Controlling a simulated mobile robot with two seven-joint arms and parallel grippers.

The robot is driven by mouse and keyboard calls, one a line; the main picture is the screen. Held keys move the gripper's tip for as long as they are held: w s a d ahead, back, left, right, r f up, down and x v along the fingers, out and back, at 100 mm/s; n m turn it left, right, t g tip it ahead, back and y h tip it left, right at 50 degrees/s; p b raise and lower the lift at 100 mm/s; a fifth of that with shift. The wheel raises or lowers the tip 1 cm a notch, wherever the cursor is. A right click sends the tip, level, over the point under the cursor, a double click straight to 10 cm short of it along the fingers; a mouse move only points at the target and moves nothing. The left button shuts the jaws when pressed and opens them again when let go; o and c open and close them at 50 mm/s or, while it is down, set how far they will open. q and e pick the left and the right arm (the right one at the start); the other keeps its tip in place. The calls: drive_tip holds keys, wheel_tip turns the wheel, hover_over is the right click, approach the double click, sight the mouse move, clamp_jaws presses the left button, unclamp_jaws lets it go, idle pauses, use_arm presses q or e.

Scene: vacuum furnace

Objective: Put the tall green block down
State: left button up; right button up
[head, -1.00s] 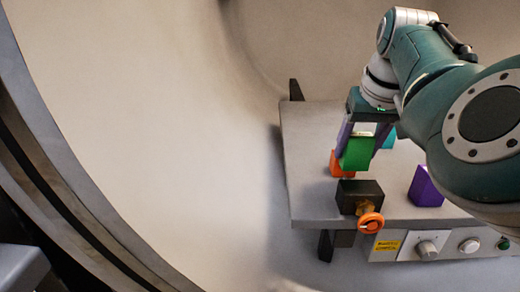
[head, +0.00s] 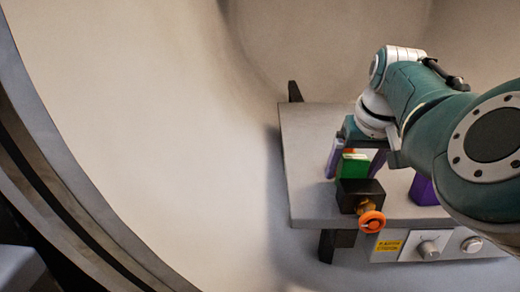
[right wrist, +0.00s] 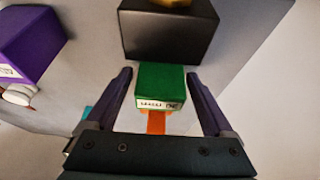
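The tall green block (head: 353,167) is at the table's front, just behind the black valve block (head: 361,194), which hides its base in the head view. It appears to stand on the grey table (head: 305,150). In the right wrist view the green block (right wrist: 160,85) sits between the fingers, with a gap on each side. My right gripper (head: 355,165) is open around it, pointing down; its fingers also show in the right wrist view (right wrist: 161,95). My left gripper is not in view.
An orange block (right wrist: 156,122) is close beside the green one. A purple block (head: 423,190) stands to the right. A sliver of a cyan block (right wrist: 88,115) shows past my gripper. An orange knob (head: 371,221) sticks out in front. The table's left side is clear.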

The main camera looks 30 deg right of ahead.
drive_tip(key=shift+o, duration=0.2)
drive_tip(key=shift+n+h, duration=0.3)
drive_tip(key=shift+h, duration=0.3)
drive_tip(key=s+r+p, duration=0.1)
drive_tip(key=s+r, duration=0.1)
drive_tip(key=r, duration=0.1)
drive_tip(key=s+a+r+p, duration=0.1)
drive_tip(key=s+r, duration=0.1)
drive_tip(key=r, duration=0.1)
drive_tip(key=s+r+p, duration=0.1)
drive_tip(key=s+r, duration=0.2)
drive_tip(key=shift+a+r+p, duration=0.15)
drive_tip(key=shift+r+p, duration=0.05)
drive_tip(key=shift+p, duration=0.2)
drive_tip(key=s+a+f+n+y, duration=0.1)
drive_tip(key=s+a+f+n, duration=0.2)
drive_tip(key=s+a, duration=0.6)
drive_tip(key=s+a+f+n+y, duration=0.2)
drive_tip(key=s+a+f+n, duration=0.2)
drive_tip(key=s+a, duration=0.5)
drive_tip(key=shift+s+y, duration=0.15)
drive_tip(key=shift+y, duration=0.15)
drive_tip(key=shift+d, duration=0.1)
